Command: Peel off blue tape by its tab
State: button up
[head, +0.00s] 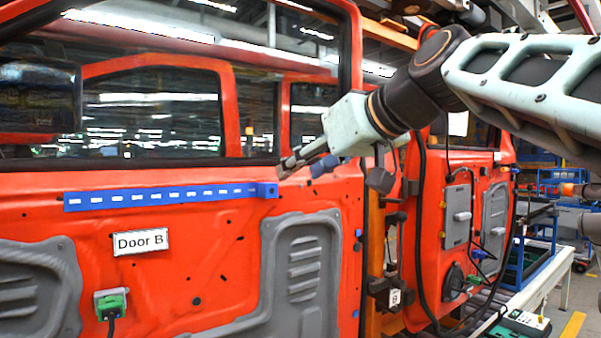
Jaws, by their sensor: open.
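A long strip of blue tape (160,196) with white dashes runs across the upper part of the red door panel (200,245), just below the window. A small blue tab (267,190) stands out at the strip's right end. My gripper (284,170) is open and empty, a little above and to the right of the tab, with its fingers pointing left. It looks apart from the tab, though the depth between them is hard to judge. The whole strip is in view and lies flat on the door.
Grey panels (302,265) cover parts of the door. A second red door (460,230) with a black cable stands behind, right. A white bench edge (540,285) is at the lower right.

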aim_at(272, 188)
jog(key=p+x, duration=0.1)
jog(key=x, duration=0.9)
jog(key=shift+w+a, duration=0.3)
jog(key=shift+w, duration=0.05)
grip_shut()
